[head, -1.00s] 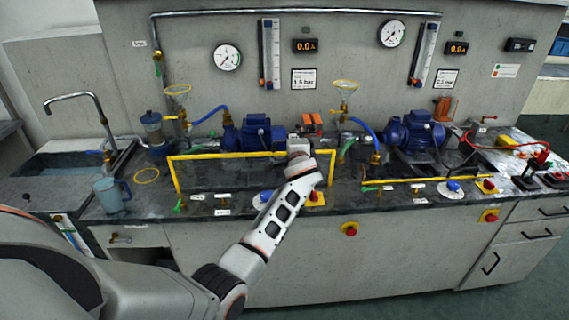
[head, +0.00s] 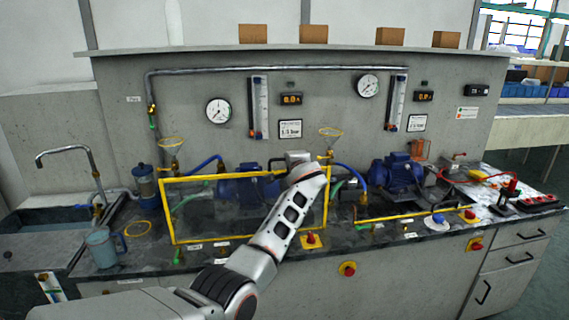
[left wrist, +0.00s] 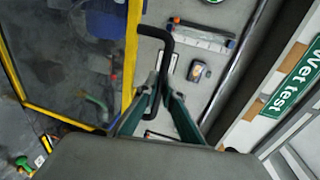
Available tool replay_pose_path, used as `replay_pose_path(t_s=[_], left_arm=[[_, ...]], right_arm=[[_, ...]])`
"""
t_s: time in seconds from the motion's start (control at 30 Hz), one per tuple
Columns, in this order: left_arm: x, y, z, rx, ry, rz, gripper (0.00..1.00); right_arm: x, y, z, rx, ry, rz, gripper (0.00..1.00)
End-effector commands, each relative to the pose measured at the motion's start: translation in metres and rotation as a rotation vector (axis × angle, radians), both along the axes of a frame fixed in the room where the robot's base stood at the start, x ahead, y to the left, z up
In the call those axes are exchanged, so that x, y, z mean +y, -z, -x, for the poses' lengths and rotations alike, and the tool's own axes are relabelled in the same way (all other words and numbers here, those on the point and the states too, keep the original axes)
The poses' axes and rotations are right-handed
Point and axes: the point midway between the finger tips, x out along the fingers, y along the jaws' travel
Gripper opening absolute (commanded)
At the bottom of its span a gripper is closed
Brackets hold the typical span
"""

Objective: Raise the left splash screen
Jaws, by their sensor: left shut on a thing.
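The left splash screen is a clear panel in a yellow frame (head: 167,212). It stands raised in front of the left blue pump (head: 240,188), its lower edge along the bench front. In the left wrist view its yellow frame (left wrist: 131,50) runs down the left side, with a black handle (left wrist: 160,50) beside it. My left gripper (head: 298,158) is at the screen's upper right part, in front of the pump. In the left wrist view my left gripper (left wrist: 160,92) is shut on the black handle. My right gripper is in neither view.
A second yellow-framed screen (head: 415,215) lies low in front of the right pump (head: 395,172). A blue jug (head: 101,247) stands beside the sink at left. A red-knobbed yellow switch (head: 311,241) sits at the front edge, below my arm.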

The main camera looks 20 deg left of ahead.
Motion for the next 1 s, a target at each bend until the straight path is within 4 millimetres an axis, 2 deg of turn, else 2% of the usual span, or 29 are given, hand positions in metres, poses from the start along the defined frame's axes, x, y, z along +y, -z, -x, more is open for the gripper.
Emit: replay_pose_path(t_s=[0.03,0.37,0.4,0.47,0.83,1.0], left_arm=[[0.000,-0.005,-0.001,-0.006,-0.001,-0.002,0.00],[0.001,-0.009,-0.001,-0.010,-0.002,-0.004,0.00],[0.001,-0.009,-0.001,-0.011,-0.002,-0.005,0.12],[0.001,-0.010,-0.001,-0.011,-0.002,-0.005,0.24],[-0.001,-0.005,0.001,-0.006,-0.001,-0.002,0.24],[-0.008,-0.007,0.010,-0.007,0.000,0.000,0.24]], right_arm=[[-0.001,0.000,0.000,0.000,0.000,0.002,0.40],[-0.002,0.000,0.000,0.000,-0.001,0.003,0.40],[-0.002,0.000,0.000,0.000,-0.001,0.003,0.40],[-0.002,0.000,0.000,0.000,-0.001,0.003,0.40],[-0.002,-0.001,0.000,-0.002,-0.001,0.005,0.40],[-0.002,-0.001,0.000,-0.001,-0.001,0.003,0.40]])
